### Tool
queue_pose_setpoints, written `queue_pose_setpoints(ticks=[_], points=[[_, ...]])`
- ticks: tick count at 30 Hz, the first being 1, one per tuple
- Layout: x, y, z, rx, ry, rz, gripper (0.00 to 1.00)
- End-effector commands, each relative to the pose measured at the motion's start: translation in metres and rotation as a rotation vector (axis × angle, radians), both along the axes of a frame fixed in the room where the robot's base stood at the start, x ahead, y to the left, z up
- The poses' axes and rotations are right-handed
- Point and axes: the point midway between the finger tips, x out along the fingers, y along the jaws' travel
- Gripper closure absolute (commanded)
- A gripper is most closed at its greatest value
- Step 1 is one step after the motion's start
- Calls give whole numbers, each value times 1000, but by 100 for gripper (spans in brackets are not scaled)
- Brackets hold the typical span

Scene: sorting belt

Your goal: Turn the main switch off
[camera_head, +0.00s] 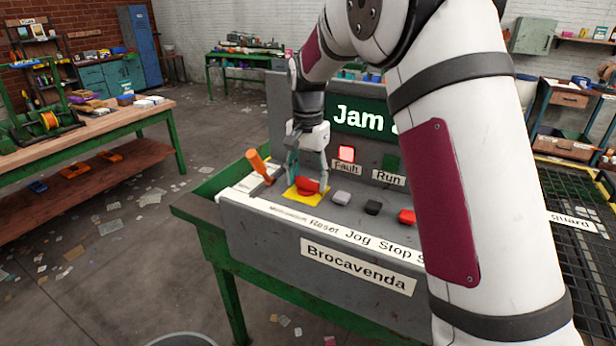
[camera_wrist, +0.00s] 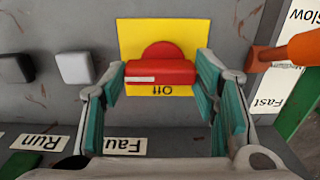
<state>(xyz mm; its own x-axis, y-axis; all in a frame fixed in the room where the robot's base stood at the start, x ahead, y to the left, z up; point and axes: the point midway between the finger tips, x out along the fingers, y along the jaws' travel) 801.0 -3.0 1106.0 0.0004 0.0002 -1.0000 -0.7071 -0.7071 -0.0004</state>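The main switch is a red rotary handle (camera_head: 307,185) on a yellow plate (camera_head: 291,194) at the left of the grey console. In the wrist view the red handle (camera_wrist: 160,72) lies crosswise, with a white mark toward its left end. The word "Off" shows upside down below it on the yellow plate (camera_wrist: 130,35). My gripper (camera_head: 307,168) is over the switch, pointing down. In the wrist view the fingers of my gripper (camera_wrist: 162,75) are open, one on each side of the handle's ends, with small gaps visible. Whether they touch it is unclear.
An orange-handled lever (camera_head: 260,162) stands close left of the switch; it shows at right in the wrist view (camera_wrist: 290,50). A grey button (camera_head: 341,198), a black button (camera_head: 373,208) and a red button (camera_head: 407,216) lie to the right. The Fault lamp (camera_head: 346,153) is lit red behind.

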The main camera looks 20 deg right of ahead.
Motion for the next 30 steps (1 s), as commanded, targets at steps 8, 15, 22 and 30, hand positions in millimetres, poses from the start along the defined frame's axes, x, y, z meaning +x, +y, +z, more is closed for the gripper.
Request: queue_pose_setpoints(ticks=[8,15,22,30], points=[[0,0,0,-1,1,5,73],[0,0,0,-1,1,73,73],[1,-1,-1,0,1,233,73],[1,-1,-1,0,1,489,73]])
